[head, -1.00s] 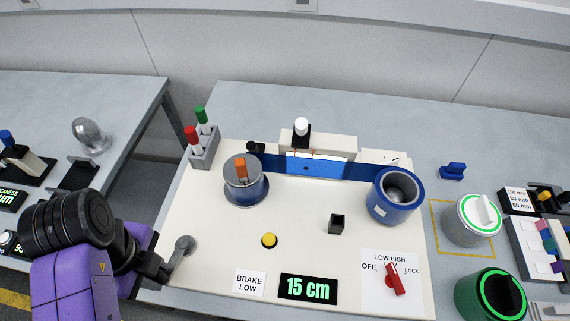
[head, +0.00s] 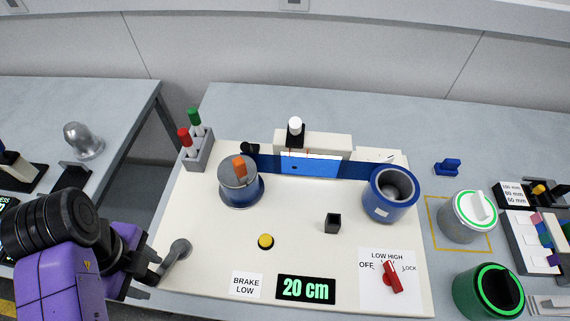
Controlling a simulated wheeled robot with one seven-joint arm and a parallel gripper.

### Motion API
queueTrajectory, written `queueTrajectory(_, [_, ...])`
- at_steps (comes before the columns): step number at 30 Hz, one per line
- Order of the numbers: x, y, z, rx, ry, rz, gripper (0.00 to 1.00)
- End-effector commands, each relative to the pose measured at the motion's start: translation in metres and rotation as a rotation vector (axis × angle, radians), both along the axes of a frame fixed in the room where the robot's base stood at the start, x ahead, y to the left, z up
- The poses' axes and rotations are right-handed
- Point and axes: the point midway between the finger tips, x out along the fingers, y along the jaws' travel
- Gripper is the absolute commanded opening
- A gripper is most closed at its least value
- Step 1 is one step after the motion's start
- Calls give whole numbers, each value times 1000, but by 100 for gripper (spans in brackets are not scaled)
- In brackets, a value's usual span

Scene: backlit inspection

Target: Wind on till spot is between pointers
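A blue film strip (head: 352,175) runs from the left spool (head: 241,186), with an orange block on top, to the right blue spool (head: 390,193). A small dark spot (head: 294,168) shows on its bright lit window (head: 318,166). Thin reddish pointers show faintly at the window's top edge; whether the spot lies between them is too small to tell. A grey crank (head: 180,249) sits at the board's left front, its arm slanting down-left. My gripper (head: 149,279) is at the crank's outer end; its hold is unclear. The display (head: 306,289) reads 20 cm.
A yellow button (head: 265,241), a black post (head: 333,223) and a red switch (head: 392,277) stand on the white board. A "BRAKE LOW" card (head: 247,284) lies at the front. A pen holder (head: 198,152) stands back left; canisters are at right.

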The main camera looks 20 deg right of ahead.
Motion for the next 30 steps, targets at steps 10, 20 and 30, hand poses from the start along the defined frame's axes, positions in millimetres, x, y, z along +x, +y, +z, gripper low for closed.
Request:
queueTrajectory(10, [-1, 1, 0, 1, 2, 2, 51])
queueTrajectory(20, [-1, 1, 4, 1, 2, 2, 51])
queueTrajectory(30, [-1, 1, 34, 1, 2, 2, 51])
